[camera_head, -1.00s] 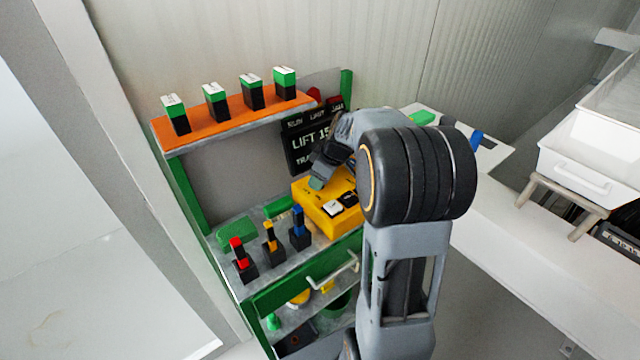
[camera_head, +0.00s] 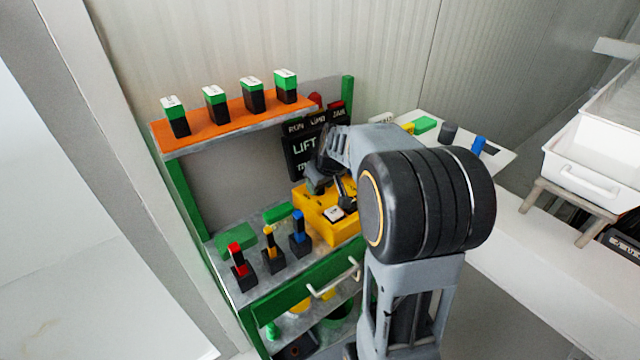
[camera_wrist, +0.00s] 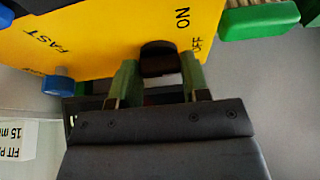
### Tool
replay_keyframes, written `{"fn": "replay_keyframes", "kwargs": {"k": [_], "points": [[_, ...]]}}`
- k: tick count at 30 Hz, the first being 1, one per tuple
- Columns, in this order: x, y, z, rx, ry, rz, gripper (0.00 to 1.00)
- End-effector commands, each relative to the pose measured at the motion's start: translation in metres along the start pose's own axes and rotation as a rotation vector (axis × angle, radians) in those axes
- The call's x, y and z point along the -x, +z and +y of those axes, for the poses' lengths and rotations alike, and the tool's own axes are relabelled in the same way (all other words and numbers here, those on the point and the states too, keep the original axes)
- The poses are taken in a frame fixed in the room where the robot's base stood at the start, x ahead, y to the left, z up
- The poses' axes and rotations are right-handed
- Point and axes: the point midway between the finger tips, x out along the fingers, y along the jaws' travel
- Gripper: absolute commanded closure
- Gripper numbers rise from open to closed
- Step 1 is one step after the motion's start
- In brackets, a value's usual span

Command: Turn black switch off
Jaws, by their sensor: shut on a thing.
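The yellow control box (camera_head: 312,205) stands on the green bench, and its face (camera_wrist: 110,25) fills the top of the wrist view. The black switch (camera_wrist: 157,57) is a dark knob on that face, beside the printed ON and OFF and closer to OFF. Its exact tilt cannot be told. My gripper (camera_wrist: 159,74) has its green fingers on either side of the knob and is shut on it. In the head view my gripper (camera_head: 318,184) is at the box's top, partly covered by my arm.
A blue knob (camera_wrist: 58,85) sits near the word FAST. A white switch (camera_head: 334,214) is on the box. Red (camera_head: 239,268), yellow (camera_head: 272,250) and blue (camera_head: 299,233) levers stand in front. A LIFT sign (camera_head: 300,150) is behind.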

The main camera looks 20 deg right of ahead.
Motion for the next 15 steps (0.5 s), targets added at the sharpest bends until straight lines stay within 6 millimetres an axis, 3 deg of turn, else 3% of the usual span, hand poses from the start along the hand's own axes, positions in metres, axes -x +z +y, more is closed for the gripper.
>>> {"fn": "replay_keyframes", "kwargs": {"k": [11,12,15], "points": [[0.0014,-0.0016,0.0008,-0.005,0.004,0.006,0.81],[0.0014,-0.0017,0.0008,-0.005,0.004,0.006,0.54],[0.0011,-0.0013,0.0007,-0.005,0.003,0.005,0.47]]}}
